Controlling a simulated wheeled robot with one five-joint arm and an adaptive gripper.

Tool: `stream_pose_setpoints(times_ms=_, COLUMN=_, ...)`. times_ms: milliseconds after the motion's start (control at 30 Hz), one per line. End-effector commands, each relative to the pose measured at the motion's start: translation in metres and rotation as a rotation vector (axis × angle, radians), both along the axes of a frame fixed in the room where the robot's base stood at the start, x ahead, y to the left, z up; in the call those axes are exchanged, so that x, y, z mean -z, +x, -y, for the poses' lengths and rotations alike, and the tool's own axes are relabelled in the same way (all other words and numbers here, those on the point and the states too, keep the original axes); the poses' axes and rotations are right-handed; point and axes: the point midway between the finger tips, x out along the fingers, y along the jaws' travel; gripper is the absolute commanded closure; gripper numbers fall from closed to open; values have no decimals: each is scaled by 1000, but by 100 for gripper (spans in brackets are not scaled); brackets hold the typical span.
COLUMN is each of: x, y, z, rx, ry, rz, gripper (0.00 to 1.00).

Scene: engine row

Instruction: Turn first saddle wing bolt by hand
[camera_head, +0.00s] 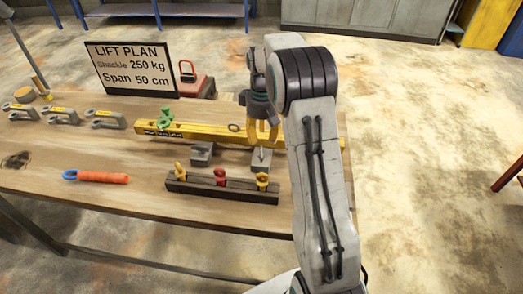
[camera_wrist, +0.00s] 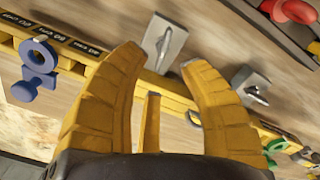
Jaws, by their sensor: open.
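Two grey saddle blocks lie on the table beside the yellow beam (camera_head: 195,133). The left saddle (camera_head: 202,154) stands clear; the right saddle (camera_head: 261,162) is under my gripper (camera_head: 262,138). In the wrist view my gripper (camera_wrist: 160,58) is open, with nothing between its yellow fingers. One saddle with a grey wing bolt (camera_wrist: 163,45) shows just beyond and between the fingertips, apart from them. The other saddle (camera_wrist: 252,86) is to the right, past the right finger. I cannot tell which saddle counts as first.
A green shackle (camera_head: 164,118) is on the beam; a blue one (camera_wrist: 38,65) shows in the wrist view. An orange-handled tool (camera_head: 100,177), several grey shackles and a sign (camera_head: 130,68) are left.

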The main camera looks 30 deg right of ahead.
Motion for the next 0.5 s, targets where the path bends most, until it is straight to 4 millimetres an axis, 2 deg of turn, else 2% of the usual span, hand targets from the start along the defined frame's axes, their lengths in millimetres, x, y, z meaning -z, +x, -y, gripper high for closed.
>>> stream_pose_setpoints(times_ms=200, x=0, y=3, z=1, rx=327, ry=-6, rz=14, gripper=62)
stream_pose_setpoints(times_ms=500, x=1, y=4, z=1, rx=543, ry=-8, rz=15, gripper=62)
